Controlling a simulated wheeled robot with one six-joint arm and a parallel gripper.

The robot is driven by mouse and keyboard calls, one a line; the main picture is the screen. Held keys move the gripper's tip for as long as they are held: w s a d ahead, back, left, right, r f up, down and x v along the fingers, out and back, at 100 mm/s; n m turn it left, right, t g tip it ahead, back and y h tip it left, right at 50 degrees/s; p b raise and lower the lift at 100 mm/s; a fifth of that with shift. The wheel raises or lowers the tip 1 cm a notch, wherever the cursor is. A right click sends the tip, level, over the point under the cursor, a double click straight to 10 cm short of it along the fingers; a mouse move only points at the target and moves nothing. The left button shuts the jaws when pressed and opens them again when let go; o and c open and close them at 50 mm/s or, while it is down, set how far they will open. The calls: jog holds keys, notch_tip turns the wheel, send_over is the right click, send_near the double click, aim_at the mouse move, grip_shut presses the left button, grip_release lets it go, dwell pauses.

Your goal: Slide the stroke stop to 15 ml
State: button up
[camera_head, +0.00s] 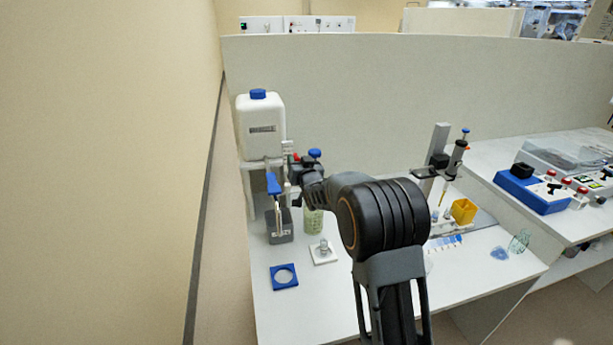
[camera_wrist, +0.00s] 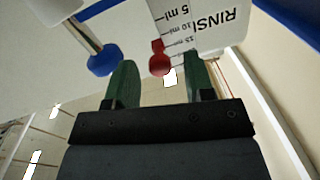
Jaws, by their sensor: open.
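The stroke stop is a small red knob (camera_wrist: 159,60) beside a white scale (camera_wrist: 174,22) marked 5, 10 and 15 ml in the wrist view. It sits near the 15 ml end of the marks; its exact reading cannot be told. My gripper (camera_wrist: 158,66) is open, with one green finger on each side of the red knob and a gap visible to both. In the head view my gripper (camera_head: 291,172) is at the dispenser by the white bottle (camera_head: 262,128), and my wrist hides much of it.
A blue knob on a metal rod (camera_wrist: 103,60) is close to the left finger. A blue ring plate (camera_head: 284,288) lies in front. A partition (camera_head: 400,90) stands behind.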

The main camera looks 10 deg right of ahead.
jog(key=s+b, duration=0.2)
jog(key=s, duration=1)
jog(key=shift+d+b, duration=0.35)
jog(key=shift+d, duration=0.1)
jog(key=s+d+f+g+h, duration=0.2)
jog(key=s+f+g, duration=0.55)
jog(key=f, duration=0.35)
jog(key=s+a+r+g, duration=0.1)
jog(key=s+g, duration=0.2)
jog(key=s, duration=0.7)
jog(key=s+a+r+n+g, duration=0.1)
jog(key=s+g, duration=0.3)
jog(key=s, duration=0.6)
jog(key=shift+s+a+r+y, duration=0.15)
jog(key=shift+a+r+y, duration=0.3)
jog(key=shift+a, duration=0.2)
